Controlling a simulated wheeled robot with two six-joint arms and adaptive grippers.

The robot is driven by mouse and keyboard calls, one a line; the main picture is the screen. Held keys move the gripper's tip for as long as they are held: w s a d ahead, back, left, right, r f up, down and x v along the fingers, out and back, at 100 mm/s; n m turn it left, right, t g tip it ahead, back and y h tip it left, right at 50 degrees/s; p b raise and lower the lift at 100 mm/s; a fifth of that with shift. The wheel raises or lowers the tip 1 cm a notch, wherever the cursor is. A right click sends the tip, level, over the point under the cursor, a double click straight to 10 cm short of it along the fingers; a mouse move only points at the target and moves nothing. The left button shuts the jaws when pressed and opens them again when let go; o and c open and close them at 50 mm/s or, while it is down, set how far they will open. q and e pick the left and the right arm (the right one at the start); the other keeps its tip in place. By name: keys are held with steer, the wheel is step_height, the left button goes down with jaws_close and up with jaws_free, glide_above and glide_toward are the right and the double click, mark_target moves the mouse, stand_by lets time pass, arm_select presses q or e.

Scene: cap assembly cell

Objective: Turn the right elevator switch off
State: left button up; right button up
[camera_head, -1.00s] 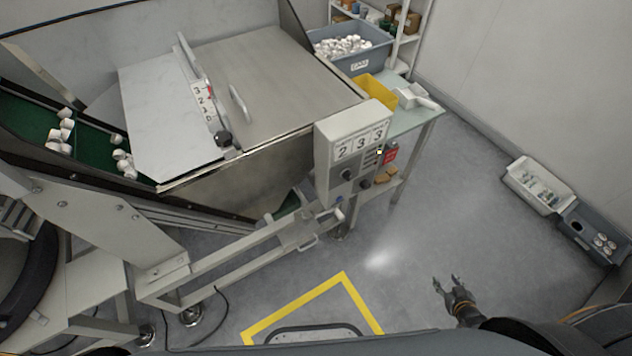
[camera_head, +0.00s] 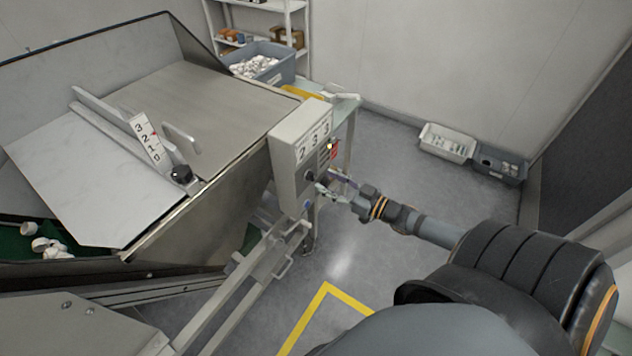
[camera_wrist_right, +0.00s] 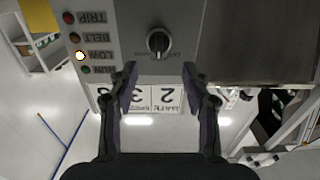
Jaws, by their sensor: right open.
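The grey control box (camera_head: 296,160) hangs at the front corner of the machine, with number cards reading 2, 3, 3. A black rotary switch (camera_head: 310,176) shows low on its face, partly behind my gripper. My right gripper (camera_head: 326,190) is open and empty, close in front of the box's lower face. In the right wrist view the box is upside down. One black switch (camera_wrist_right: 158,42) with a light pointer line, roughly upright in the picture, lies beyond and between the open fingers (camera_wrist_right: 164,88), apart from them. A second switch is not clearly visible now.
Indicator lights marked TRIP, BELT, LOW and RUN (camera_wrist_right: 80,56) line the box, with LOW lit. The hopper (camera_head: 200,100) fills the left, and a rail frame (camera_head: 245,285) lies below the box. Bins (camera_head: 447,142) stand by the wall. Floor between is clear.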

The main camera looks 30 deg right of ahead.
mark_target(314, 174)
steer(key=x, duration=0.1)
steer(key=b+x, duration=0.2)
steer(key=x, duration=0.1)
steer(key=shift+d+f, duration=0.1)
steer(key=shift+f, duration=0.15)
steer(key=shift+w+r, duration=0.15)
steer(key=shift+w, duration=0.05)
arm_select(q)
step_height(314, 174, down, 3)
steer(key=shift+a+f, duration=0.1)
steer(key=shift+a, duration=0.05)
arm_select(e)
jaws_close()
